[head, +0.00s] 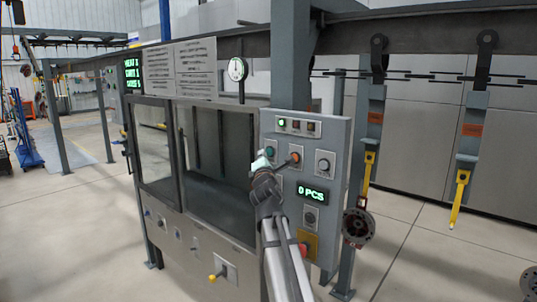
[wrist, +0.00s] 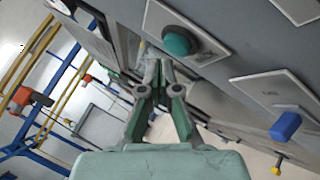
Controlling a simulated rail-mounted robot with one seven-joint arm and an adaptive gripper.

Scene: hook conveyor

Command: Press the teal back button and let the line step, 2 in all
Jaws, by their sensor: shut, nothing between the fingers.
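The teal button (head: 270,152) is on the upper left of the grey control panel (head: 338,135). In the wrist view the teal button (wrist: 178,42) is a round cap on a pale square plate. My gripper (head: 261,160) is shut and empty, with its tips just below and left of the button in the head view. In the wrist view my gripper (wrist: 154,68) has its closed fingertips left of and below the cap. Whether they touch it I cannot tell. The panel display (head: 313,194) reads 0 PCS.
Hangers with yellow hooks (head: 460,198) hang at right, one holding a dark round part (head: 358,228). A glazed booth (head: 155,150) stands left.

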